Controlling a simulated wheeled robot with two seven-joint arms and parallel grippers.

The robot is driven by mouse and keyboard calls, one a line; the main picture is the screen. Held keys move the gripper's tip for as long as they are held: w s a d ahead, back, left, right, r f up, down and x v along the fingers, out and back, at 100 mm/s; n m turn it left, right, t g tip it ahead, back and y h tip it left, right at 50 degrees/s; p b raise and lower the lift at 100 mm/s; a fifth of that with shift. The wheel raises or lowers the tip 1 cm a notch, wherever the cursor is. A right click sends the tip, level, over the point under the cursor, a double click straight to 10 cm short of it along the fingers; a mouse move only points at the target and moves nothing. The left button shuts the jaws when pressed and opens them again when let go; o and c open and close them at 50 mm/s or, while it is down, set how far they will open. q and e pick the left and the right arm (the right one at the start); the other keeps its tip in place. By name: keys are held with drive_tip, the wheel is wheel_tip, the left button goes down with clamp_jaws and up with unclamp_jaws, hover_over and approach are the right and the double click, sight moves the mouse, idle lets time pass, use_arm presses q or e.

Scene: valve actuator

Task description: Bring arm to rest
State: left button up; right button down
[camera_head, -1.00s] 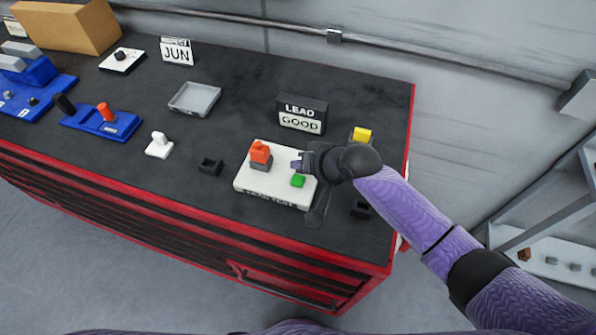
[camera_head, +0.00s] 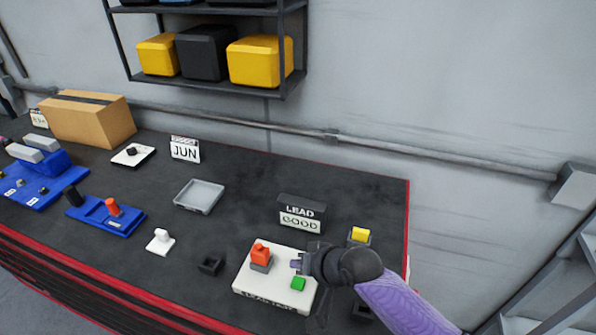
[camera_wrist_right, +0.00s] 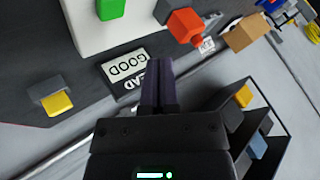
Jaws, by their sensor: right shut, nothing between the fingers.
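My right gripper (camera_head: 297,264) is shut and empty. It hangs over the right part of the white test board (camera_head: 262,296), between the orange-red block (camera_head: 260,253) on its grey base and the green button (camera_head: 298,284). In the right wrist view the shut dark fingers (camera_wrist_right: 159,85) point toward the board, with the orange-red block (camera_wrist_right: 185,27) beyond the tips and the green button (camera_wrist_right: 110,8) at the upper left. My right arm comes in from the lower right. My left gripper is not in view.
The "LEAD GOOD" sign (camera_head: 301,213) stands behind the board. A yellow block (camera_head: 360,235) on a grey base is close to my right wrist. A grey tray (camera_head: 199,196), a small white piece (camera_head: 160,242) and blue fixtures (camera_head: 105,214) lie left. A shelf (camera_head: 205,85) hangs on the wall.

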drive_tip(key=s+d+r+n+g+h, duration=0.1)
drive_tip(key=s+d+h, duration=0.2)
drive_tip(key=s+d, duration=0.6)
drive_tip(key=s+d+g+h, duration=0.2)
drive_tip(key=s+d+h, duration=0.3)
drive_tip(key=s, duration=0.9)
wheel_tip(320, 180, down, 29)
drive_tip(key=s+g+y+b, duration=0.1)
drive_tip(key=b, duration=1.1)
drive_tip(key=s+d+f+b, duration=0.1)
drive_tip(key=s+f+b, duration=0.4)
drive_tip(key=f, duration=0.6)
drive_tip(key=s+d+f+n+g+b, duration=0.1)
drive_tip(key=s+d+f+b, duration=0.1)
drive_tip(key=s+f+b, duration=0.3)
drive_tip(key=s+f, duration=0.4)
drive_tip(key=f, duration=0.2)
drive_tip(key=shift+s+d+g, duration=0.25)
drive_tip(key=shift+s+g, duration=0.05)
